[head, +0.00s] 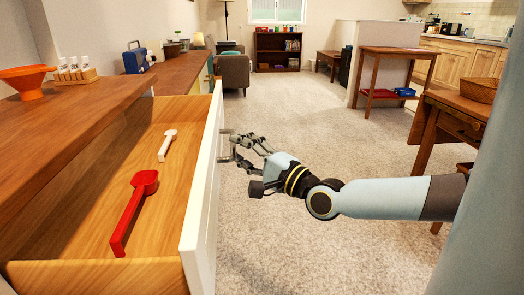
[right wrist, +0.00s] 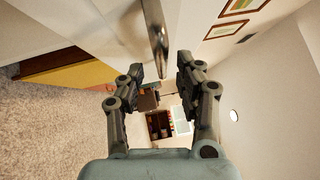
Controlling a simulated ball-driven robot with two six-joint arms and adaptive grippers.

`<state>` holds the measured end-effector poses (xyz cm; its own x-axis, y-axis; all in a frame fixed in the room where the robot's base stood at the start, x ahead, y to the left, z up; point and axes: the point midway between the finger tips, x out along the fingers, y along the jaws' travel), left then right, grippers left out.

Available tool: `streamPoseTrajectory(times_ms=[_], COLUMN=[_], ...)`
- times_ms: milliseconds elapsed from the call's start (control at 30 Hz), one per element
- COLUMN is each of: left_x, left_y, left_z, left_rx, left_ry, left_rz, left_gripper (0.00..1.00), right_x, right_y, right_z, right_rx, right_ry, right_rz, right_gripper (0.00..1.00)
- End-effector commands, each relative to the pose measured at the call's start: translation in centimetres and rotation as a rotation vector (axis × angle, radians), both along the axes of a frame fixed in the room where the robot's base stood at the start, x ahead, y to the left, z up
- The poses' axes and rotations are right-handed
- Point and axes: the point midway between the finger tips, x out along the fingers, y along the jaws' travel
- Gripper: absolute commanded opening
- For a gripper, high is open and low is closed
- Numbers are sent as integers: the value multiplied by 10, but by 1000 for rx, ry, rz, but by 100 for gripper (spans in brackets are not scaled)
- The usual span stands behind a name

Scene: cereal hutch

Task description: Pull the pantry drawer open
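The pantry drawer (head: 205,190) stands pulled well out from under the wooden counter, its white front facing right. Inside lie a red scoop (head: 135,210) and a smaller white scoop (head: 167,145). My right gripper (head: 234,146) is at the outer side of the drawer front, fingers pointing toward it. In the right wrist view the fingers (right wrist: 159,68) are spread apart, with a metal handle bar (right wrist: 156,35) ahead of and partly between the tips. I cannot tell whether a finger touches the bar. My left gripper is not in view.
On the counter (head: 95,108) stand an orange bowl (head: 27,80), a rack of small jars (head: 75,73) and a blue appliance (head: 135,58). A wooden table (head: 440,112) stands at right. The carpet (head: 305,120) between is clear.

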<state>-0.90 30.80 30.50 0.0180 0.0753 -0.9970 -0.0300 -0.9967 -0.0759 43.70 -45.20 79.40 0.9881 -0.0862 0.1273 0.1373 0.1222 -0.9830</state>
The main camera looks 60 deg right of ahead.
Motion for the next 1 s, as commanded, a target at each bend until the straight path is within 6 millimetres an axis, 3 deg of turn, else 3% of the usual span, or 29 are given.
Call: streamPoseTrajectory(times_ms=[200, 400, 1000], left_x=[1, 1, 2], left_y=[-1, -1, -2], left_z=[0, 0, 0], left_rx=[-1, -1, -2], left_ry=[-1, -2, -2], left_rz=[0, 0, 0], left_gripper=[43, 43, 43], right_x=[-51, -80, -88], right_y=[5, 7, 8], right_z=[-8, -12, -12], right_rx=[0, 1, 2], right_ry=[7, 5, 2], right_rz=[1, 0, 0], right_gripper=[35, 35, 35])
